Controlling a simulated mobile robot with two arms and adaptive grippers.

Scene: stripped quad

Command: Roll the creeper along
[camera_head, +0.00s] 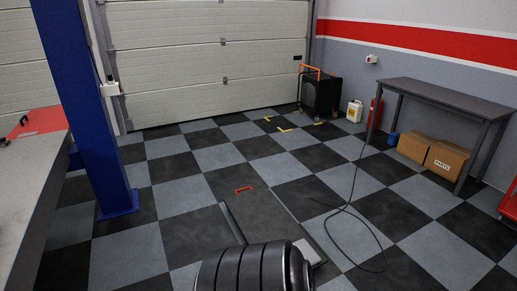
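What looks like the creeper is a long, low dark board (268,215) flat on the floor in the lower middle of the head view. A light grey piece (307,252) shows at the board's near right corner. Neither of my grippers is in view.
Checkered floor beyond the board is open toward the garage door (205,60). A thin black cable (350,195) lies to the right. A blue post (85,110) stands left. A black cabinet (320,95), a workbench (440,92) and cardboard boxes (446,160) stand along the far side and right.

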